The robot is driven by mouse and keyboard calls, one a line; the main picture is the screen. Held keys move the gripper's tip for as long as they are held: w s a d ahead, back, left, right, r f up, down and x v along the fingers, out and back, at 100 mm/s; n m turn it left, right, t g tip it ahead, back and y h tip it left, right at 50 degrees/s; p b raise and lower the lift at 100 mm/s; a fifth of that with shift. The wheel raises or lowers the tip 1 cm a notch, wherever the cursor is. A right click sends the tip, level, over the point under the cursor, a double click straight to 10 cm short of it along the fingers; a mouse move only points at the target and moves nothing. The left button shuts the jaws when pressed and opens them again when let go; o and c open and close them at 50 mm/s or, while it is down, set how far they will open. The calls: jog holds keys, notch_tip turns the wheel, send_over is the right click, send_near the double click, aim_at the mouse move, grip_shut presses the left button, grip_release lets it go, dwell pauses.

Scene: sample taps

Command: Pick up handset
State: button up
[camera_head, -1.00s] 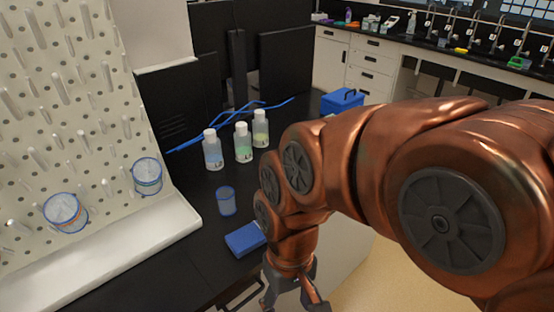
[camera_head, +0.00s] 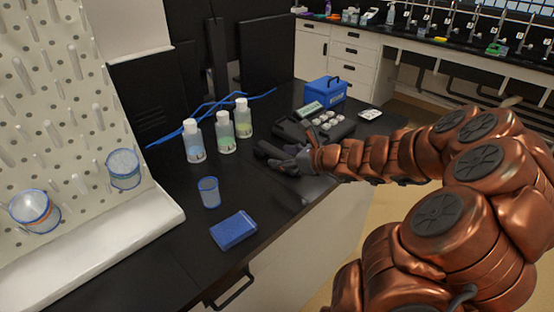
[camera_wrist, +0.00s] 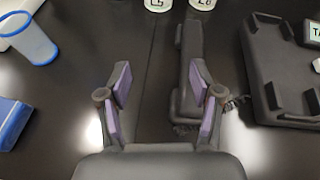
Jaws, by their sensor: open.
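The handset, a long black bar, lies on the black bench. In the wrist view the handset (camera_wrist: 189,55) runs away from me, right of the middle between the fingers. The right finger covers part of its near edge; I cannot tell whether they touch. In the head view the handset (camera_head: 267,149) shows just left of my gripper, partly hidden. My gripper (camera_head: 287,159) is open and low over the bench. In the wrist view my gripper (camera_wrist: 160,85) has its purple-padded fingers spread, with nothing held between them.
A dark base unit (camera_wrist: 275,75) stands close right of the handset. Bottles (camera_head: 225,134), a blue-rimmed cup (camera_head: 208,192) and a blue box (camera_head: 233,230) are to the left. A blue case (camera_head: 324,91) stands behind. The bench is clear between cup and handset.

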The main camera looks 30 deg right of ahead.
aim_at(280, 153)
jog(key=d+m, duration=0.1)
jog(key=d+f+m+h, duration=0.1)
jog(key=d, duration=0.1)
jog(key=shift+s+d+f, duration=0.15)
jog(key=shift+d, duration=0.15)
jog(key=shift+d+f, duration=0.1)
jog(key=shift+d, duration=0.05)
jog(key=shift+x, duration=1.25)
jog(key=w, duration=0.2)
jog(key=w+f, duration=0.1)
jog(key=w, duration=0.1)
jog(key=shift+p, duration=0.35)
jog(key=shift+w+a+f, duration=0.2)
jog(key=shift+w+a, duration=0.1)
jog(key=shift+w, duration=0.25)
jog(key=shift+c, duration=0.3)
grip_shut()
